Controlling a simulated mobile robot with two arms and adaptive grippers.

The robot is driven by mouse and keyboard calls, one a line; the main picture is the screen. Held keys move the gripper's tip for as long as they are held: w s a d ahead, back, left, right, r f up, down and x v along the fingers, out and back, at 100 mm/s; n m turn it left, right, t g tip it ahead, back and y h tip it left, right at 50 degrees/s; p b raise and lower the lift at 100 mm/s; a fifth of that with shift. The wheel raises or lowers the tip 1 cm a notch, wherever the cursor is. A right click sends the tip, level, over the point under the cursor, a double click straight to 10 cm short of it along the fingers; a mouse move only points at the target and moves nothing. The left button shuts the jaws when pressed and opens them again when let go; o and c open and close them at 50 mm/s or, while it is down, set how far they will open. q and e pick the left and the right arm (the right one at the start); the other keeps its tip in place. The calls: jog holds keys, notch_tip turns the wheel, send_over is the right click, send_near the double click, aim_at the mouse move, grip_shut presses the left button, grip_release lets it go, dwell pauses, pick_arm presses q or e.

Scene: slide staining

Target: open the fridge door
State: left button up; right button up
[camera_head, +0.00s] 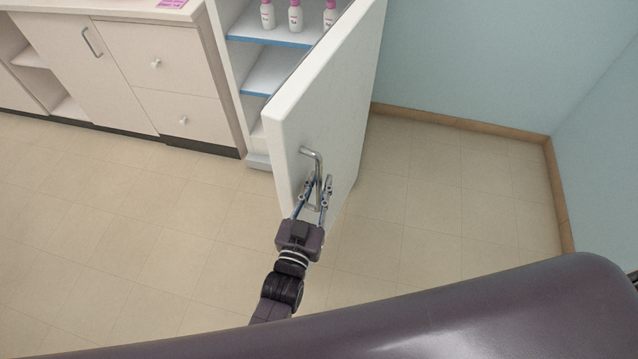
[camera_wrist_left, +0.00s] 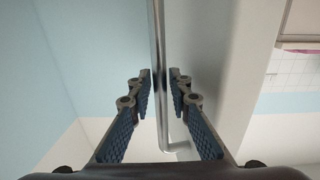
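The white fridge door (camera_head: 330,105) stands swung well open, its outer face with the metal handle (camera_head: 318,165) turned to the right. My left gripper (camera_head: 321,184) is at the handle, with one finger on each side of the upright bar. In the left wrist view, the bar (camera_wrist_left: 156,50) runs between the fingertips (camera_wrist_left: 160,82). The fingers look open around it, with narrow gaps; firm contact is not clear. The fridge interior (camera_head: 272,70) shows shelves with several pink-capped white bottles (camera_head: 295,16). My right gripper is not in view.
Beige cabinets with drawers (camera_head: 155,64) stand left of the fridge. Blue walls (camera_head: 480,60) meet in a corner at the right. The tiled floor (camera_head: 110,215) is clear on both sides of the door.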

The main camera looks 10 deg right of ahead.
pick_arm(q)
jog(key=v, duration=1.2)
jog(key=shift+c, duration=0.3)
